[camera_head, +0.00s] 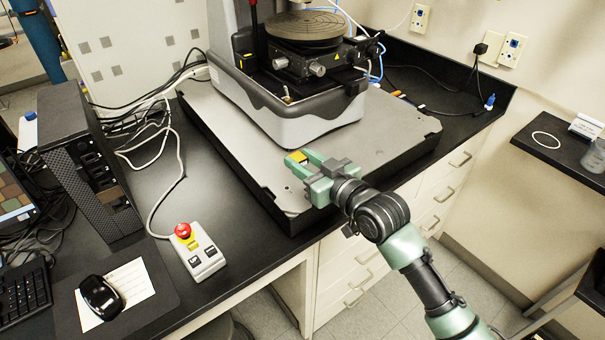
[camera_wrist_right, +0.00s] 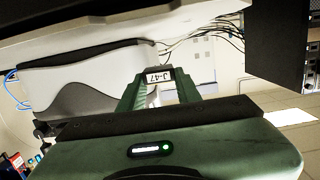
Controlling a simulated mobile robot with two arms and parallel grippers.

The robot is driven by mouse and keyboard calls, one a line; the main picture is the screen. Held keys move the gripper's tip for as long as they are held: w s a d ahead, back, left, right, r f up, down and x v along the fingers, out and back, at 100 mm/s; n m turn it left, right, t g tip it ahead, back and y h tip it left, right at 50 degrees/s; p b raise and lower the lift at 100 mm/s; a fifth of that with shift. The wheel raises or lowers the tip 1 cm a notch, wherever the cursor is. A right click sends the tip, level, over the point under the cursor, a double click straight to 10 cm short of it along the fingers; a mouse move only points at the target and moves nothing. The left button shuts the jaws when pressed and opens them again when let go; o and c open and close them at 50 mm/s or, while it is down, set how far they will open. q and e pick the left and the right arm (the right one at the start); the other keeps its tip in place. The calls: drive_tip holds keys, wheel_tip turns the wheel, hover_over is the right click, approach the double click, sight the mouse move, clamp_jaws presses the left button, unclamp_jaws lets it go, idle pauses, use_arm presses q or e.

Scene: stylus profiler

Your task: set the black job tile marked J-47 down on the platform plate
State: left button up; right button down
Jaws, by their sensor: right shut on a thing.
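My right gripper (camera_head: 299,162) reaches in from the lower right, low over the front edge of the grey platform plate (camera_head: 385,135). It is shut on the small black job tile (camera_head: 298,157), which shows a yellow patch between the green fingers. In the right wrist view the tile's white label (camera_wrist_right: 158,76) reads J-47, between the fingertips. Most of the tile is hidden by the fingers. I cannot tell whether it touches the plate or hangs just above it. My left gripper is not in view.
The profiler (camera_head: 300,125) with its round stage (camera_head: 305,27) stands on the plate behind the gripper. A control box with a red button (camera_head: 183,230) lies on the black bench at left. The plate's front right is clear.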

drive_tip(key=shift+f, duration=2.25)
drive_tip(key=c, duration=1)
unclamp_jaws()
drive_tip(key=shift+f, duration=0.1)
drive_tip(key=b+v, duration=0.1)
drive_tip(key=v, duration=1.1)
drive_tip(key=shift+b, duration=0.35)
